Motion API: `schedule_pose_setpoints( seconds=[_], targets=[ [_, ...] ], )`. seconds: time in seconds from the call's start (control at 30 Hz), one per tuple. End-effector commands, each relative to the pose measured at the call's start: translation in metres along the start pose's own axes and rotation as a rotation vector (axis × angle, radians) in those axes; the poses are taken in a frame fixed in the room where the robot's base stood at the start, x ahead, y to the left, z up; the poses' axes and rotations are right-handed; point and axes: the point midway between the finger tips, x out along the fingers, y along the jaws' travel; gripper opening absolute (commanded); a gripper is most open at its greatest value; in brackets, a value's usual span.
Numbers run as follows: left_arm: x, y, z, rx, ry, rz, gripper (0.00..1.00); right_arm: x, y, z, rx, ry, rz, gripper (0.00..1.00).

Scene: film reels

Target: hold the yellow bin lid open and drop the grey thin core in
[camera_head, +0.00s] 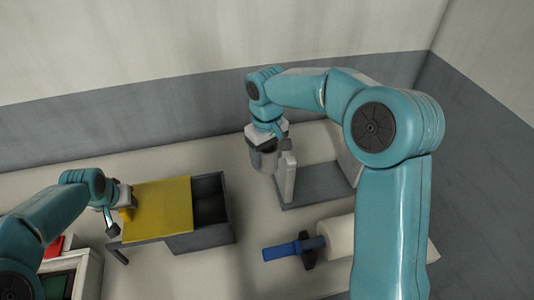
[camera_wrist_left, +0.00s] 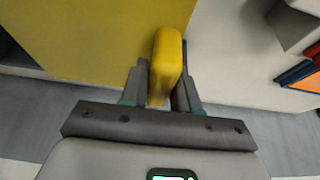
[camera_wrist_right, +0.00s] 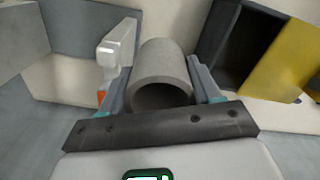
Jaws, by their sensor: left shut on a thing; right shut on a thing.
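The yellow lid (camera_head: 162,205) lies over the left part of a dark grey bin (camera_head: 205,238); the bin's right part is uncovered and its dark inside shows. My left gripper (camera_head: 115,212) is shut on the lid's yellow handle (camera_wrist_left: 167,62), at the lid's left end. The grey core (camera_wrist_right: 163,65), a hollow tube, is between the fingers of my right gripper (camera_wrist_right: 163,85), which is shut on it. In the head view my right gripper (camera_head: 268,150) is right of and behind the bin, beside a grey stand; the core is partly hidden there.
The grey stand (camera_head: 320,187) with a pale upright post (camera_head: 288,178) is close to my right gripper. A blue rod (camera_head: 282,250) with a black collar and a cream roll (camera_head: 338,236) lies in front of it. A pale box (camera_head: 88,275) with coloured contents is at front left.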

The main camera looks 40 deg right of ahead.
Motion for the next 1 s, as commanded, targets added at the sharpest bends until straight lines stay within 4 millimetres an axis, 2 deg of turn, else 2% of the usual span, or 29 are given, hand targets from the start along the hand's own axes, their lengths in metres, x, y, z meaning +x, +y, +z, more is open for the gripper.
schedule_pose_setpoints(
  seconds=[1.0],
  targets=[
    [-0.001, -0.037, -0.001, -0.002, 0.003, -0.002, 0.00, 0.000, 0.000, 0.000, 0.000, 0.000, 0.000, 0.32]
  ],
)
